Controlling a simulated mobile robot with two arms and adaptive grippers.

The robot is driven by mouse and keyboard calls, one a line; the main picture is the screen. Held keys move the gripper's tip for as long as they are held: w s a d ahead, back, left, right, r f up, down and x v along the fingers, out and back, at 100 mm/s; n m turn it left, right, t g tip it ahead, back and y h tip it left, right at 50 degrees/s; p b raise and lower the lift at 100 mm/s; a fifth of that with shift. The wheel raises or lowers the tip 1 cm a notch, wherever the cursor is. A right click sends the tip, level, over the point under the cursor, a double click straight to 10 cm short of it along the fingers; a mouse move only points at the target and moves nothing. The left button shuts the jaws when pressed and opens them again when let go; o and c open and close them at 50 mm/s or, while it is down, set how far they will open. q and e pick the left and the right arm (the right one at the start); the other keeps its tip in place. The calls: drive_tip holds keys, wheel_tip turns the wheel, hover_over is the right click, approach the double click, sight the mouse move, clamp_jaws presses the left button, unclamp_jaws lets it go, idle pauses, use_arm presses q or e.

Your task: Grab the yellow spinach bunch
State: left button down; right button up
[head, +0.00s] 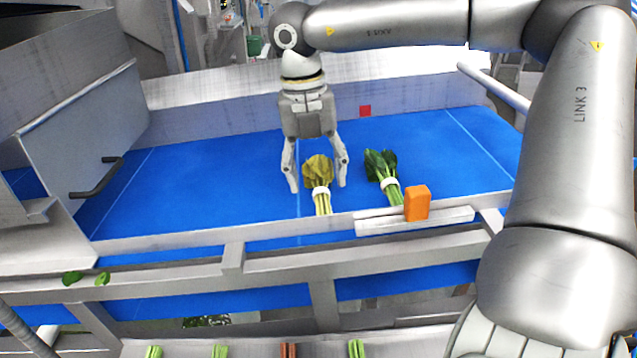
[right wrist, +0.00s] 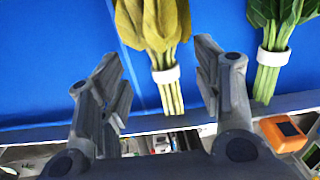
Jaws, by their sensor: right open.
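The yellow spinach bunch (head: 318,172) lies on the blue belt, its yellowish leaves away from me and its stems toward the near rail, with a white band around it. My right gripper (head: 316,185) is open above it, with one finger on each side of the bunch. In the right wrist view the yellow bunch (right wrist: 153,25) shows between and beyond the open fingers (right wrist: 158,85), with no visible grip on it. A dark green bunch (head: 381,167) with a white band lies to its right and also shows in the right wrist view (right wrist: 272,40). My left gripper is not in view.
The blue belt (head: 200,190) is clear to the left. A metal rail (head: 270,228) runs along its near edge, with an orange block (head: 417,203) on it at right. A dark handle (head: 97,178) sticks out at left. Bundled stems (head: 220,351) show below.

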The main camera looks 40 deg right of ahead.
sight(320, 185)
drive_tip(key=shift+s+d+f+p, duration=0.15)
drive_tip(key=shift+f+p, duration=0.1)
drive_tip(key=shift+f, duration=0.2)
drive_tip(key=shift+s+f+p, duration=0.1)
drive_tip(key=shift+f+p, duration=0.15)
drive_tip(key=shift+f, duration=0.2)
drive_tip(key=shift+d+f, duration=0.1)
drive_tip(key=shift+f, duration=0.4)
drive_tip(key=shift+c, duration=1.1)
drive_tip(key=c, duration=0.7)
drive_tip(key=shift+c, duration=0.9)
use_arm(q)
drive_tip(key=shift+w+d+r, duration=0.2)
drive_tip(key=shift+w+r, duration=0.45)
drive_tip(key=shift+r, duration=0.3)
